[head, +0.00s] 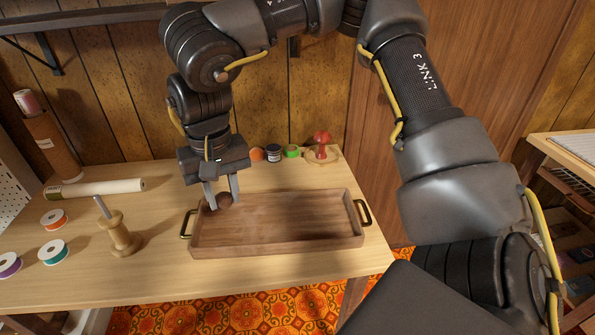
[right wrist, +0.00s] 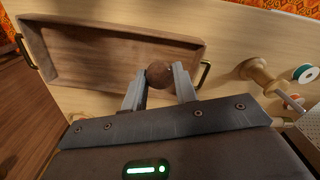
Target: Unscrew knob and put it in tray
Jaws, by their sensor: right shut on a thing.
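A round brown wooden knob (head: 224,200) is held between the fingertips of my right gripper (head: 222,199). The gripper points down at the left end of the tray, with the knob over or just inside its back left corner; I cannot tell whether it touches the tray. The knob also shows in the right wrist view (right wrist: 159,75) between both fingers. The brown wooden tray (head: 280,243) has brass handles at both ends and looks empty. A wooden spindle stand (head: 118,235) with a bare, tilted metal rod stands left of the tray. My left gripper is not in view.
Ribbon spools (head: 52,252) lie at the left of the table (head: 150,280). A fabric roll (head: 95,188) lies behind them. Several small tape rolls (head: 274,153) and a red object on a round base (head: 322,147) stand behind the tray. The tray's interior is clear.

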